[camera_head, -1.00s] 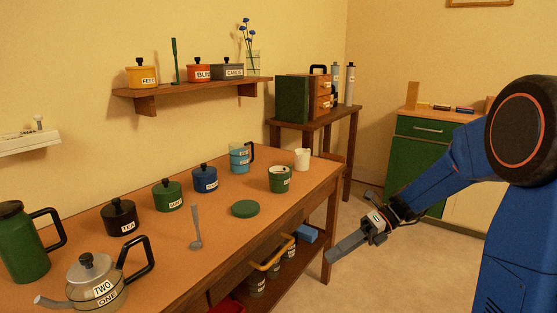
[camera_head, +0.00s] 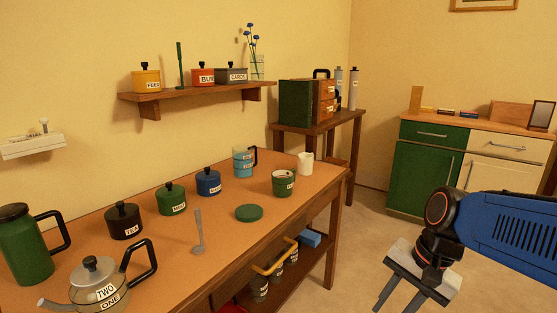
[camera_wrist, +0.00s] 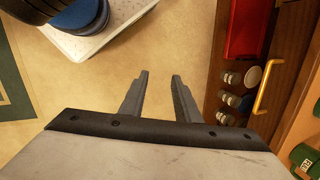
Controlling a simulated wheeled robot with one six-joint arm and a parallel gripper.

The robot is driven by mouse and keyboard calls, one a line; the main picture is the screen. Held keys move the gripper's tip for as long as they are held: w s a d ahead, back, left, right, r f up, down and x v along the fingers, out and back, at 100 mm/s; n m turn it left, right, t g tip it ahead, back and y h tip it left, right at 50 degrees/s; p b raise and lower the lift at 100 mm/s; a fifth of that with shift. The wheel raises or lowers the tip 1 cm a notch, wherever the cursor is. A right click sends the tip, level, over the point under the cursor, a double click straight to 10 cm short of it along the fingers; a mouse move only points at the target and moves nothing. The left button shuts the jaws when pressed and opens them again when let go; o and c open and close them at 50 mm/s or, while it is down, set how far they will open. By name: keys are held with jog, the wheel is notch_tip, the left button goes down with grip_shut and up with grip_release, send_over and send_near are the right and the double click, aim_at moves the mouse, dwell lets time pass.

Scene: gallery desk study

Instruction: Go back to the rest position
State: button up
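My gripper (camera_head: 399,297) is at the lower right of the head view, over the floor and to the right of the desk (camera_head: 215,240). In the wrist view my gripper (camera_wrist: 160,88) points down, with its two fingers apart and nothing between them. Bare floor (camera_wrist: 170,45) shows beyond the fingertips. My blue arm reaches in from the right edge of the head view.
The desk holds a glass teapot (camera_head: 98,282), a green jug (camera_head: 25,245), lidded pots, a green lid (camera_head: 249,212) and cups. A yellow drawer handle (camera_head: 275,257) sticks out from its front. A green cabinet (camera_head: 424,165) stands behind my arm. Floor between them is clear.

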jog(key=s+d+r+n+t+h, duration=0.1)
jog(key=s+d+n+t+h, duration=0.2)
jog(key=n, duration=0.5)
jog(key=shift+s+d+r+n+t, duration=0.15)
jog(key=shift+s+d+n+t, duration=0.25)
jog(key=shift+s+d, duration=0.6)
